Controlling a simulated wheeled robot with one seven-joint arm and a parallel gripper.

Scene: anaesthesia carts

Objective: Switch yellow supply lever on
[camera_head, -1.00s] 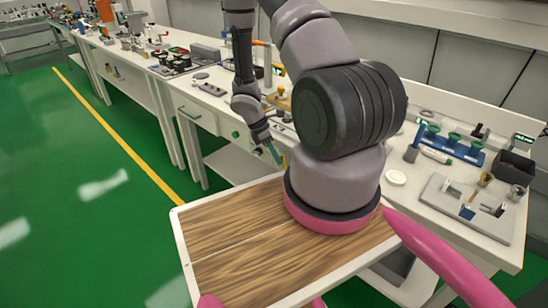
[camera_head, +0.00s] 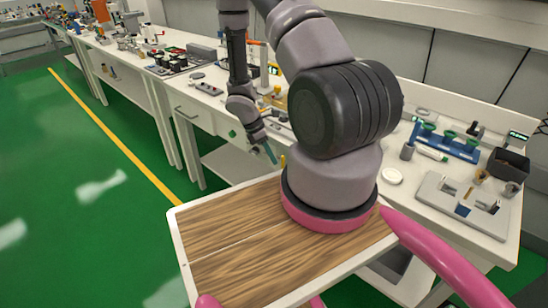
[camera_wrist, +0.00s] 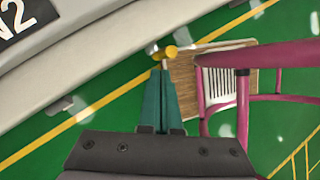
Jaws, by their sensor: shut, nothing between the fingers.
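The yellow supply lever (camera_wrist: 171,51) shows in the wrist view as a yellow rounded knob with a small metal fitting, beside the pale bench edge. The tips of my gripper (camera_wrist: 162,70) are just below it in that view. I cannot tell whether they touch it. The two teal fingers are shut together with nothing between them.
The white bench (camera_head: 215,122) carries several tools and fixtures. A green round knob (camera_head: 232,134) sits on its front. A dark label reading N2 (camera_wrist: 22,18) lies at the wrist view's upper left. The green floor (camera_head: 90,190) is clear on the left.

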